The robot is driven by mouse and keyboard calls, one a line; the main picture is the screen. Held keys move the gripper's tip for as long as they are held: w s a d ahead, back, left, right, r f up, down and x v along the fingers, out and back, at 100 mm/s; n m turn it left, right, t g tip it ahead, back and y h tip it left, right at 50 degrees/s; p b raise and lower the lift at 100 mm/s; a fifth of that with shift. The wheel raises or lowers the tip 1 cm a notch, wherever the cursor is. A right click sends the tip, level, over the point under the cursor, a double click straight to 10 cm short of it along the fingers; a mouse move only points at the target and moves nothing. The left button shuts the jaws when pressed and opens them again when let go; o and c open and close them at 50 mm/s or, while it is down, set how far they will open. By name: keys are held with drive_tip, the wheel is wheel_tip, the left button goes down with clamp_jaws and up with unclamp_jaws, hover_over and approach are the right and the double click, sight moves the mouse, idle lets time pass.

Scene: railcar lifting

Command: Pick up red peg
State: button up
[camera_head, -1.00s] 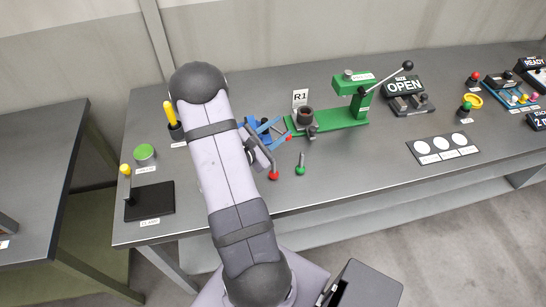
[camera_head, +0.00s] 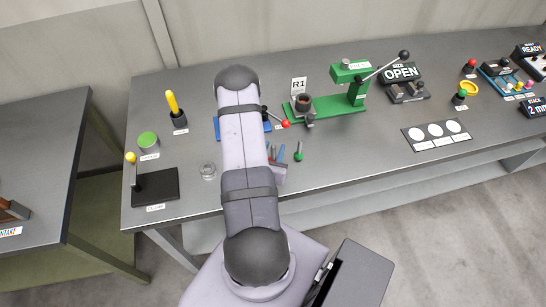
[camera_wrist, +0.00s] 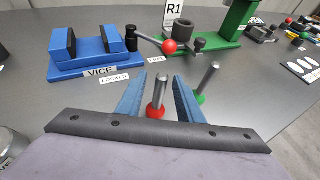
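The red peg has a grey metal shaft and a red base. In the wrist view, the red peg (camera_wrist: 154,108) stands upright between the two blue fingers of my gripper (camera_wrist: 158,86). The fingers are apart, with a gap visible on each side of the shaft, so my gripper is open around it. In the head view my gripper (camera_head: 277,153) is low over the table, and the red peg is mostly hidden there. A similar green peg (camera_wrist: 206,82) stands just outside the right finger; it also shows in the head view (camera_head: 299,154).
A blue vice (camera_wrist: 92,66) labelled LOCKED stands beyond the fingers, its red-knobbed lever (camera_wrist: 169,46) pointing right. A green press (camera_head: 330,108) stands behind.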

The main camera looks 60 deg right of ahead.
drive_tip(key=shift+b+x, duration=0.3)
drive_tip(key=shift+x, duration=1.4)
clamp_jaws()
drive_tip(key=shift+r, duration=0.25)
wheel_tip(320, 180, up, 10)
drive_tip(key=b, duration=0.2)
drive_tip(key=shift+f, duration=0.2)
